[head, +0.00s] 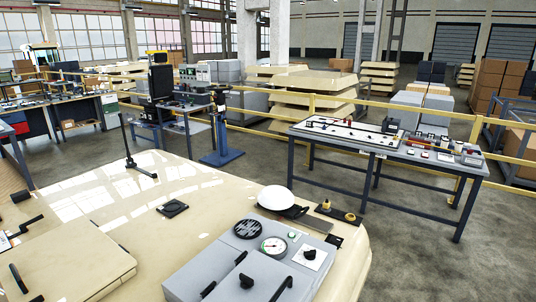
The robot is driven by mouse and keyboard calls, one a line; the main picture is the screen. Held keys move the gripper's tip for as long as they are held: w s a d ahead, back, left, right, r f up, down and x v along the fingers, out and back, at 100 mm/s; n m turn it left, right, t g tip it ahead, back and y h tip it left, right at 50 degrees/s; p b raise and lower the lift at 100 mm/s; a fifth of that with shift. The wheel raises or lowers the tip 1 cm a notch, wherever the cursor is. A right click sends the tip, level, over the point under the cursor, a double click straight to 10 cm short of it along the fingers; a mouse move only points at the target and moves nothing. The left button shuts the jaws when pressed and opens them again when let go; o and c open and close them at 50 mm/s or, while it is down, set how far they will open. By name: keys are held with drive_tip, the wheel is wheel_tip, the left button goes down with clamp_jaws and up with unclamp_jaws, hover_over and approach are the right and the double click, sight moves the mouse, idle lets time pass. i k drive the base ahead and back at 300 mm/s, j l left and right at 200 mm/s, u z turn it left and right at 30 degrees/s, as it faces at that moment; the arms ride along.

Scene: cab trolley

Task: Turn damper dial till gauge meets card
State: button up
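A round gauge (273,245) with a white face and dark rim sits on top of a grey box in the head view. Small red and green marks show on its face, but its reading is too small to tell. To its right, a black knob on a white square plate looks like the damper dial (310,254). I cannot make out which thing is the card. My gripper is not in view, and nothing is seen touching the dial or the gauge.
The grey box (190,276) also bears a round black vent (247,228) and black handles (245,281). It stands on a glossy cream surface (190,225). A white dome (275,197) is behind it. A workbench (400,152) with small items stands at right, before yellow railings.

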sight(309, 253)
drive_tip(key=i+l+z, duration=0.2)
drive_tip(key=i+l, duration=0.15)
drive_tip(key=i+l+z, duration=0.15)
drive_tip(key=i, duration=0.45)
drive_tip(key=l, duration=0.1)
